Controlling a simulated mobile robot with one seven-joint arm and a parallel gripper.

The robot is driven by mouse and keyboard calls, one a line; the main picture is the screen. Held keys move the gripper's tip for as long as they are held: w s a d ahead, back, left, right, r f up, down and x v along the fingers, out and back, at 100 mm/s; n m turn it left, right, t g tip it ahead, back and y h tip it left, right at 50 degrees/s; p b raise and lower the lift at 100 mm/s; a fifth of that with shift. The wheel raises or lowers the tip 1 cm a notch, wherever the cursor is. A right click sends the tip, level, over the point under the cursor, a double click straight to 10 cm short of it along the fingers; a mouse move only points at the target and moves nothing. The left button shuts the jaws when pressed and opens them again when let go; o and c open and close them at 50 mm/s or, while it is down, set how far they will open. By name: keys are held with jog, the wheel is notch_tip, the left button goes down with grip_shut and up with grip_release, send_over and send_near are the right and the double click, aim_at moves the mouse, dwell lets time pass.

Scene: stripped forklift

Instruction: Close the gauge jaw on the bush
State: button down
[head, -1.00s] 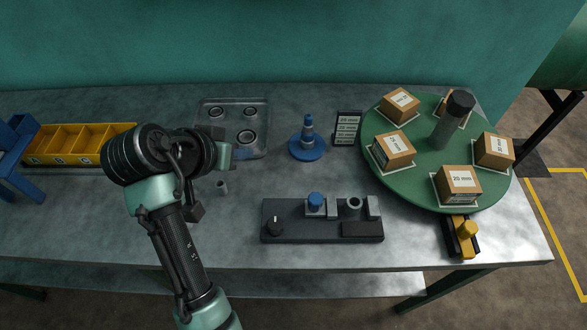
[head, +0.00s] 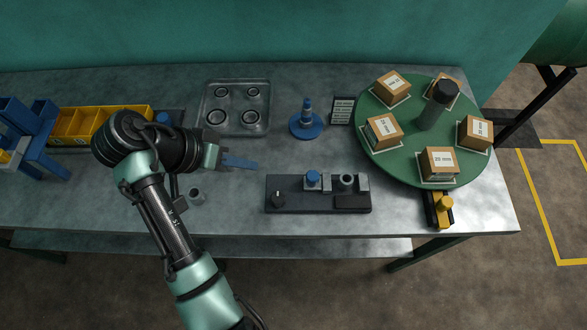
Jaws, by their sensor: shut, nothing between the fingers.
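The gauge is a dark base (head: 318,203) on the middle front of the bench in the head view. A grey sliding jaw (head: 325,184) with a blue knob (head: 312,178) stands on it. The bush (head: 347,182), a grey ring with a dark bore, stands upright to the right of this jaw, with a narrow gap seeming to part them. A grey fixed jaw (head: 363,183) is just right of the bush. My gripper (head: 250,163) has blue fingers, is shut and empty, and points right, left of the gauge and apart from it.
A black knob (head: 277,200) sits on the gauge's left end. Another grey hollow cylinder (head: 196,196) stands below my wrist. A metal tray (head: 236,128), a blue peg stand (head: 306,128), a small sign (head: 342,111) and a green turntable (head: 405,150) with boxes lie behind or right.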

aim_at(318, 180)
jog(key=p+x, duration=0.1)
jog(key=x, duration=0.8)
jog(key=d, duration=0.1)
jog(key=d+p, duration=0.2)
jog(key=shift+s+d+f, duration=0.15)
jog(key=shift+d+f, duration=0.05)
jog(key=shift+f, duration=0.05)
jog(key=shift+s+d+f+p, duration=0.1)
jog(key=shift+d+p, duration=0.25)
jog(key=shift+d, duration=0.15)
